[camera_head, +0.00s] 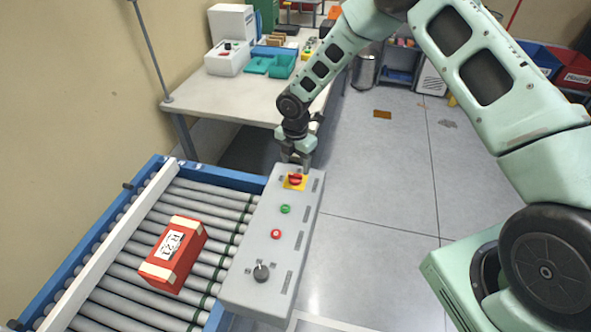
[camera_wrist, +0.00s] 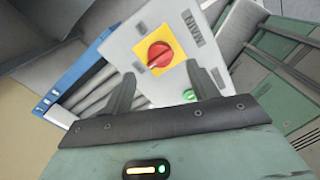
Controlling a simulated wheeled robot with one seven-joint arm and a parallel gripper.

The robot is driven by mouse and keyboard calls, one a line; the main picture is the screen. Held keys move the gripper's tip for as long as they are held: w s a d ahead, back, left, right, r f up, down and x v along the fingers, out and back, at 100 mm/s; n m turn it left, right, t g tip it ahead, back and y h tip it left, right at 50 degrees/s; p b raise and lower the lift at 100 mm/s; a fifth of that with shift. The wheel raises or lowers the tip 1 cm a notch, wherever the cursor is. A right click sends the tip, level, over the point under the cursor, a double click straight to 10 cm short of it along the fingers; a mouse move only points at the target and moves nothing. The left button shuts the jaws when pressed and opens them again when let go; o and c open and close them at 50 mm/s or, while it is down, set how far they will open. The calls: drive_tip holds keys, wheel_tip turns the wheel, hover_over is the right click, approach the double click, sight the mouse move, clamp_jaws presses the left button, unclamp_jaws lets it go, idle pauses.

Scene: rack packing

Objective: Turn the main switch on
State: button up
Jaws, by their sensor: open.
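The main switch is a red rotary knob (camera_head: 295,179) on a yellow square plate at the far end of the grey control panel (camera_head: 255,225). In the wrist view the red knob (camera_wrist: 160,54) is sharp, with a printed "MAIN" label at its right. My gripper (camera_head: 297,161) points down just above that end of the panel. In the wrist view my gripper (camera_wrist: 160,69) is open and empty, one finger on either side of the knob in the picture. The fingers look apart from the knob. Whether the knob stands at on or off I cannot tell.
The panel also bears a green button (camera_head: 285,209), a red button (camera_head: 276,234) and a black selector knob (camera_head: 261,272). A red box (camera_head: 174,253) lies on the roller conveyor (camera_head: 120,300) beside the panel. A white table (camera_head: 225,98) stands behind.

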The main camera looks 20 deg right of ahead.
sight(295, 175)
drive_tip(key=shift+f+p, duration=0.65)
drive_tip(key=shift+f, duration=2.05)
drive_tip(key=shift+c, duration=0.3)
drive_tip(key=c, duration=0.8)
